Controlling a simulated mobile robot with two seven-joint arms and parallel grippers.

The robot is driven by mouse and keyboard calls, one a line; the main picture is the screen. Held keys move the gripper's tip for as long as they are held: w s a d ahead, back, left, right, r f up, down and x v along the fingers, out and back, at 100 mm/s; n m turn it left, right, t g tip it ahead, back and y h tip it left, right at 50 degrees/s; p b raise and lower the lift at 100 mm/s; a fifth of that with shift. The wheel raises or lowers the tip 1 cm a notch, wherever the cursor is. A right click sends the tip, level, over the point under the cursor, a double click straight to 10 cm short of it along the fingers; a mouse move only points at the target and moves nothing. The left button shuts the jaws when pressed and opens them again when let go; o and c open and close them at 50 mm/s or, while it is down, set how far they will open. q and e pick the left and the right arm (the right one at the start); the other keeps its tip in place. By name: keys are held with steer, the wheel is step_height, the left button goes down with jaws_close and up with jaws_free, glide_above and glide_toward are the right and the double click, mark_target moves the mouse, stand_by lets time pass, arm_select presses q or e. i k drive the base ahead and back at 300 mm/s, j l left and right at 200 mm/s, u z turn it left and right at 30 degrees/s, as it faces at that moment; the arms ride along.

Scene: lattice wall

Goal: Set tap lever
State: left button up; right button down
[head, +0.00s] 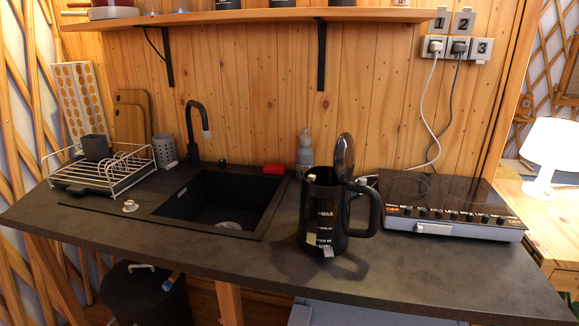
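The black tap (190,136) stands upright at the back left corner of the black sink (268,205). Its curved spout ends in a light grey tip that points down toward the basin. A small dark knob (222,163) sits on the counter just right of the tap's base. I cannot tell whether it is the tap lever, and I cannot make out the lever's position. No water is visible coming from the spout. Neither of my grippers is in view.
A black kettle (322,215) with its lid raised stands right of the sink. A wire dish rack (128,172) and a grey perforated holder (164,150) are left of the tap. A cooktop (455,232) is at the right. A wooden shelf (250,17) overhangs the back.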

mark_target(175, 164)
steer(key=i+j+z, duration=0.25)
steer(key=j+z, duration=0.2)
steer(key=j, duration=0.25)
steer(key=i+j+z, duration=0.25)
steer(key=j, duration=0.15)
steer(key=k, duration=0.1)
